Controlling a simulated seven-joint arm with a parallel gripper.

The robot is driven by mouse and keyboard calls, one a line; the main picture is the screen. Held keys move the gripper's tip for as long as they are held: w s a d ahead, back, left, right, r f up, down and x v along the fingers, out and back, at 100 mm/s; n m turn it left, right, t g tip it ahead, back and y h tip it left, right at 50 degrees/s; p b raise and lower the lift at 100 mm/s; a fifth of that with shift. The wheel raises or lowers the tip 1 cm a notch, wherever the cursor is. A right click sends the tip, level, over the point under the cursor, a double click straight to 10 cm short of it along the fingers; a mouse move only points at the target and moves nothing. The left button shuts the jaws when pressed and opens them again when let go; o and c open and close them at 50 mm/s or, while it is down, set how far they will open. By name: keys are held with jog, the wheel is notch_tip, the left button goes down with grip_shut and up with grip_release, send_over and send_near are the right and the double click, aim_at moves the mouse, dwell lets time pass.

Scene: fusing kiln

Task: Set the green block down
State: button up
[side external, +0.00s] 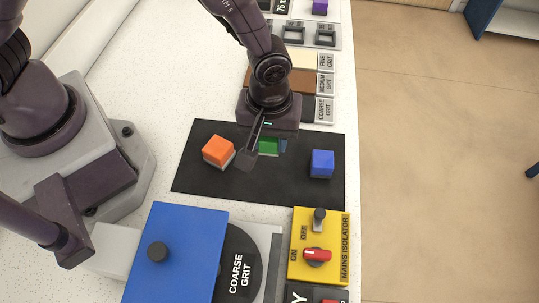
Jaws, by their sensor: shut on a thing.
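The green block (269,147) is between the fingers of my gripper (266,150), which is shut on it. The gripper and fingers hide part of the block. It shows over the far part of a black mat (255,190). I cannot tell whether its underside touches the mat. An orange block (218,151) is to the left on the mat, close to my near finger but apart from it. A blue block (322,163) is to the right on the mat.
Nearer stand a blue lid with a black knob (180,225), a disc marked coarse grit (238,265) and a yellow mains isolator (302,235) with a red switch. Labelled grit pads (325,83) lie behind my gripper. The mat's near middle is clear.

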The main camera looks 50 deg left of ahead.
aim_at(270, 164)
jog(key=shift+f, duration=2.75)
jog(key=shift+f, duration=0.15)
jog(key=o, duration=0.9)
jog(key=shift+c, duration=0.2)
